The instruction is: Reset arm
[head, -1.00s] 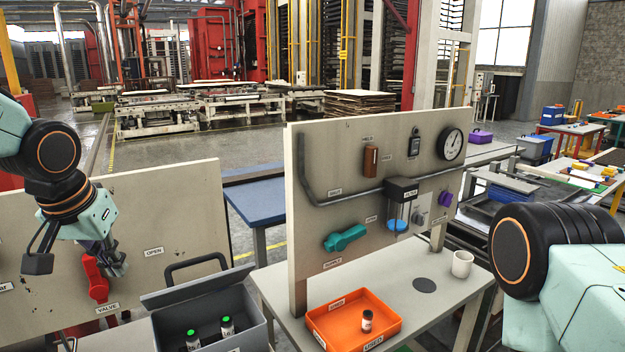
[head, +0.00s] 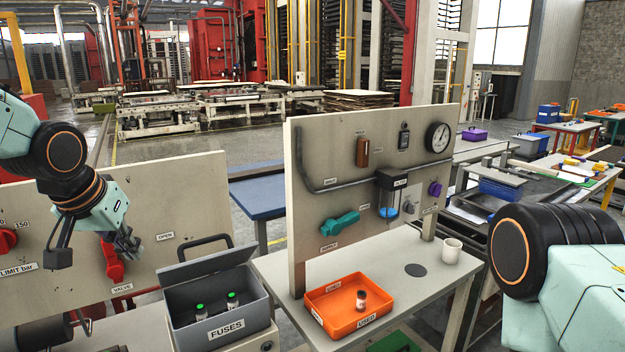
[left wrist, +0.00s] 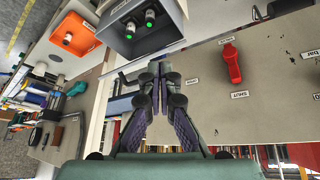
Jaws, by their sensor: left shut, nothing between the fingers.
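My left gripper (head: 128,246) hangs in front of the left beige panel (head: 185,195), close to the red valve handle (head: 112,264) in the head view. In the left wrist view its fingers (left wrist: 158,82) are together with nothing between them. There the red valve handle (left wrist: 232,64) stands to the right of the fingertips, apart from them. The handle points down in the head view, toward the VALVE label. My right gripper is out of the picture; only part of my right arm shows at the right edge.
An open grey FUSES box (head: 226,333) with green-capped fuses stands right of the left gripper. An orange tray (head: 340,327) holding a small jar (head: 361,300) lies on a table. Behind it stands a second panel (head: 330,150) with a teal handle (head: 340,224). A white mug (head: 452,248) stands nearby.

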